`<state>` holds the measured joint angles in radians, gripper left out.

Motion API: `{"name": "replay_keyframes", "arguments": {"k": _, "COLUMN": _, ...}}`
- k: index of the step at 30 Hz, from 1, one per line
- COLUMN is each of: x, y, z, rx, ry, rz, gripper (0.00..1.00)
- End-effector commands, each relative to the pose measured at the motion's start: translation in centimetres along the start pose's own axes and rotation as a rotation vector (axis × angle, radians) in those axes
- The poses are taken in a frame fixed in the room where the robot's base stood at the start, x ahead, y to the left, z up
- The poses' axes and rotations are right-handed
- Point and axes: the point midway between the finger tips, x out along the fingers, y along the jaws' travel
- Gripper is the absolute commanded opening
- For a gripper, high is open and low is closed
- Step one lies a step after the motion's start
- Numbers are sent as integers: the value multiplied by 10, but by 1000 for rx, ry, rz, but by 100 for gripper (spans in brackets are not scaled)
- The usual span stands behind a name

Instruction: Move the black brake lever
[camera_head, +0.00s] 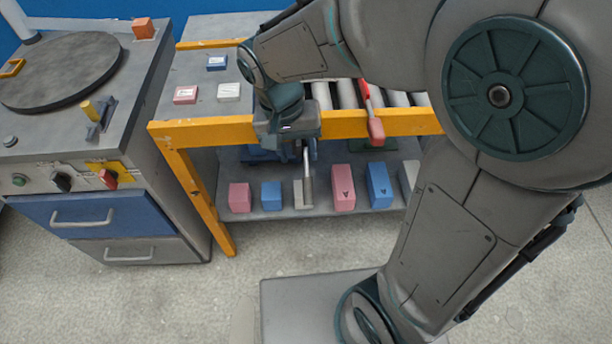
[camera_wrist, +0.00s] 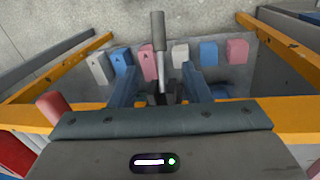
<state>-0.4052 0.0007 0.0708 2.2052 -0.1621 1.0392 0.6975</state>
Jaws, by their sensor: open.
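The brake lever, a thin silver rod with a dark grey grip, shows at the front of the yellow-framed table in the head view (camera_head: 308,185). Its grip hangs down in front of the lower shelf. In the wrist view the lever (camera_wrist: 158,32) runs up the middle, its base dark and partly hidden between the fingers. My gripper (camera_head: 288,151) is at the table's front edge, over the lever's base. In the wrist view my gripper (camera_wrist: 160,88) is open, one blue-grey finger on each side of the rod. I cannot tell whether either touches it.
A red lever (camera_head: 376,130) stands to the right on the roller table. Several pink, blue and grey blocks (camera_head: 343,188) line the lower shelf (camera_head: 225,205). Small blocks (camera_head: 229,92) lie on the tabletop. A machine cabinet (camera_head: 80,215) with knobs stands left. The front floor is partly clear.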

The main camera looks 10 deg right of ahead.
Motion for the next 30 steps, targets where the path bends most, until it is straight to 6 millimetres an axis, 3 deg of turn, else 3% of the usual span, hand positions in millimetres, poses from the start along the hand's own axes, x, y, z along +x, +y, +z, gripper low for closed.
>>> {"name": "replay_keyframes", "arguments": {"k": 9, "x": 72, "y": 1, "z": 1, "rx": 1, "ry": -5, "rz": 2, "gripper": 43}}
{"name": "replay_keyframes", "arguments": {"k": 15, "x": 104, "y": 1, "z": 0, "rx": 1, "ry": -4, "rz": 0, "gripper": 43}}
{"name": "replay_keyframes", "arguments": {"k": 21, "x": 119, "y": 1, "z": 0, "rx": 1, "ry": -2, "rz": -1, "gripper": 43}}
{"name": "replay_keyframes", "arguments": {"k": 30, "x": 120, "y": 1, "z": 0, "rx": 1, "ry": -1, "rz": -2, "gripper": 43}}
